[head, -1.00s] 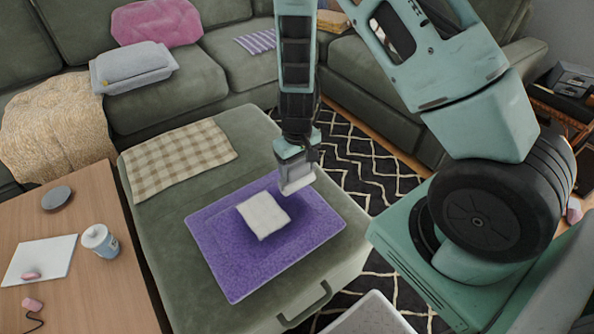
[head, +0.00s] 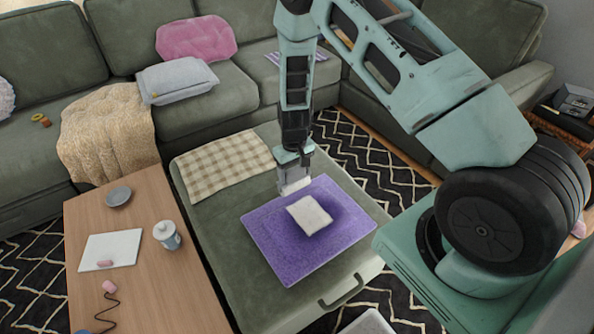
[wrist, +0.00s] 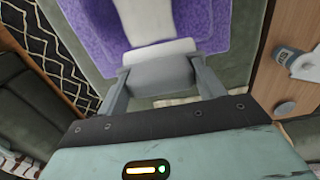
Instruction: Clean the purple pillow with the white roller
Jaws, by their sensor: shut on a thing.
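The purple pillow (head: 275,250) looks like a flat rectangle on the green ottoman, with a pale, squarish white piece (head: 309,215) on its middle. My gripper (head: 294,178) is shut on a grey-bodied tool with a white end, apparently the white roller (head: 297,187). In the head view it appears at the pillow's far edge, beyond the white piece; contact cannot be told. In the wrist view, my gripper (wrist: 160,85) has a finger on each side of the grey body, and the white roller end (wrist: 160,50) points toward the purple pillow (wrist: 85,30).
A checked cloth (head: 222,165) lies on the ottoman (head: 205,225). A wooden table (head: 150,205) at left holds a cup (head: 166,235), a grey disc (head: 118,196) and a white sheet (head: 110,250). The sofa behind has a pink pillow (head: 197,38) and a grey one (head: 177,80).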

